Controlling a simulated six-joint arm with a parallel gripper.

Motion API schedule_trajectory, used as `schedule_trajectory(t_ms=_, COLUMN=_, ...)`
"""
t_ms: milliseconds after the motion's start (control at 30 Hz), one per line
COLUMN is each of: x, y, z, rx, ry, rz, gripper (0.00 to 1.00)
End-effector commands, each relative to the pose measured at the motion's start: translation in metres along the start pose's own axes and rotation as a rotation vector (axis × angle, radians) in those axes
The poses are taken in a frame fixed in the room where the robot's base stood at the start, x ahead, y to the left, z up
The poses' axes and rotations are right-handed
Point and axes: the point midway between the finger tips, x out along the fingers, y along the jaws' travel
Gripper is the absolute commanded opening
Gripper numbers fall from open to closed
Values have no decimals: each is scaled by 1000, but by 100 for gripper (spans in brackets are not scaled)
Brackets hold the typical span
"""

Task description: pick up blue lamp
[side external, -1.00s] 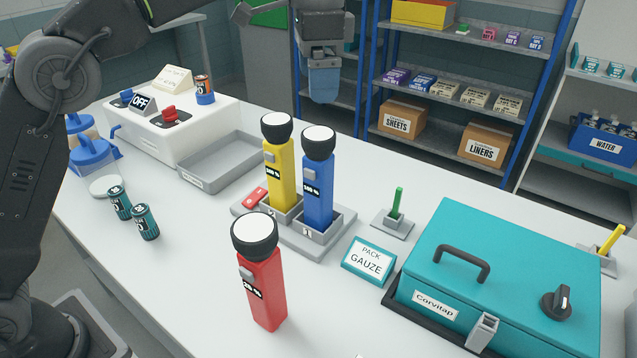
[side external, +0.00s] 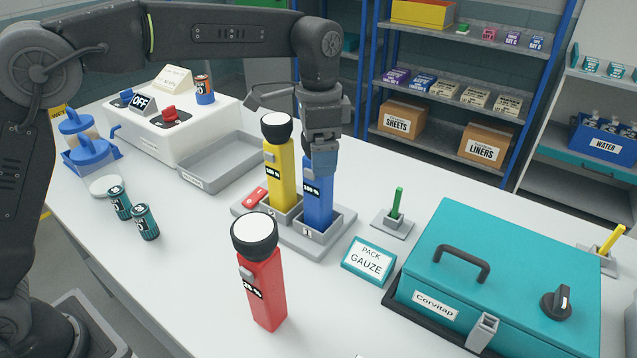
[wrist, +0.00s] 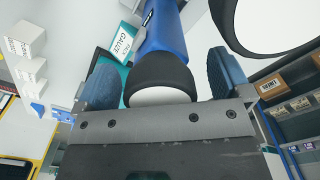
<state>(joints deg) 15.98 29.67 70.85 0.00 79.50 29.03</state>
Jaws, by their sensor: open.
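The blue lamp (side external: 318,195) stands upright in the right slot of the grey charging dock (side external: 308,242), its label reading 100 % or similar. My gripper (side external: 321,160) is over its top, and the lamp's head is hidden behind it in the side view. In the wrist view the blue lamp (wrist: 163,45) lies between the two blue fingers of my gripper (wrist: 165,85), its black-rimmed white head close to the palm. The fingers are open, with a gap visible on the right side of the lamp.
The yellow lamp (side external: 280,175) stands in the dock's left slot, close beside my gripper. A red lamp (side external: 260,280) stands in front on the table. A gauze sign (side external: 369,259) and a teal case (side external: 500,270) are to the right. A grey tray (side external: 222,165) lies left.

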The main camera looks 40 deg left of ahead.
Motion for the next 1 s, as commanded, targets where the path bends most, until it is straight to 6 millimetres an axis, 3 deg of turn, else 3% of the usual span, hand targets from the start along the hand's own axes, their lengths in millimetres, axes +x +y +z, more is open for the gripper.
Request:
schedule_trajectory(t_ms=300, x=7, y=0, z=0, rx=0, ry=0, rz=0, gripper=96)
schedule_trajectory(t_ms=1000, x=6, y=0, z=0, rx=0, ry=1, rz=0, gripper=29)
